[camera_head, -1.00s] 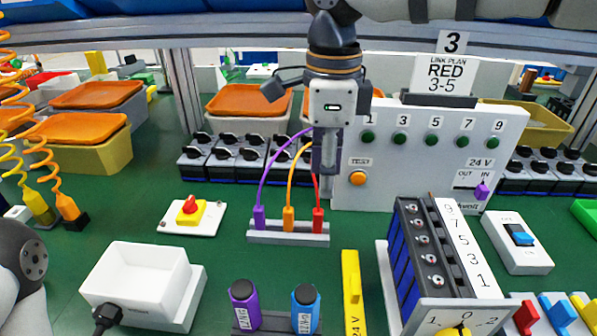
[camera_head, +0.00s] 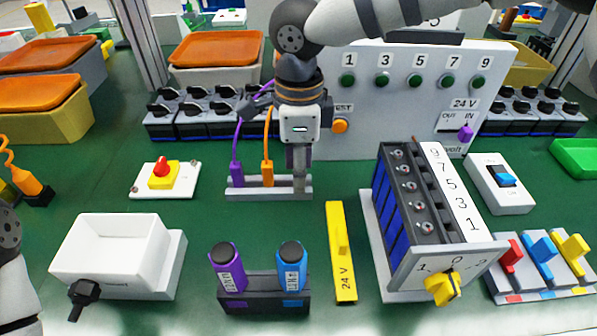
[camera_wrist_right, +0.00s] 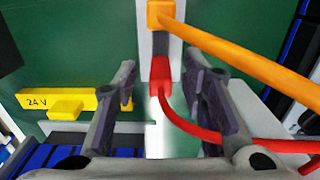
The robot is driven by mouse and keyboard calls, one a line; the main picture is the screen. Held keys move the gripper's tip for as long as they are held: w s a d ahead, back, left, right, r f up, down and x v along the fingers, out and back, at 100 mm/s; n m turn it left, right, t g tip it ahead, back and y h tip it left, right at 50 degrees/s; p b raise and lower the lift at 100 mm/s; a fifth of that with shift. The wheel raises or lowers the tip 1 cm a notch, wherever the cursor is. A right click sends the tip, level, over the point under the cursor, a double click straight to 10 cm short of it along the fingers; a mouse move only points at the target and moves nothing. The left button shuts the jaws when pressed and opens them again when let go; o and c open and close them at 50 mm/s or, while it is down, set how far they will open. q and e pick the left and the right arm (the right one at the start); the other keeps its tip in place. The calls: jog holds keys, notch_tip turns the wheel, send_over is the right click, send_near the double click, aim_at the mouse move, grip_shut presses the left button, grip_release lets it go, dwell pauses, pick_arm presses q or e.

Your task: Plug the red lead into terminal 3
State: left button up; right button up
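The red lead (camera_wrist_right: 161,74) stands plugged in the grey lead rack (camera_wrist_right: 146,45) beside the orange lead (camera_wrist_right: 162,16); its cable bends off to the right. My right gripper (camera_wrist_right: 161,85) is open, with its fingers on either side of the red plug and gaps showing. In the head view my right gripper (camera_head: 301,184) points down over the right end of the rack (camera_head: 240,192) and hides the red lead. The terminal block (camera_head: 399,253) has a column of screw terminals labelled 9, 7, 5, 3, 1; terminal 3 (camera_head: 414,209) looks empty.
The purple lead (camera_head: 237,172) and orange lead (camera_head: 267,162) stand close to my right gripper. A yellow 24 V bar (camera_head: 340,262) lies between rack and block. The panel (camera_head: 365,125) with numbered lamps stands behind. A white box (camera_head: 118,262) and red button (camera_head: 162,176) are left.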

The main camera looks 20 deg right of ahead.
grip_shut()
jog(key=shift+r, duration=0.1)
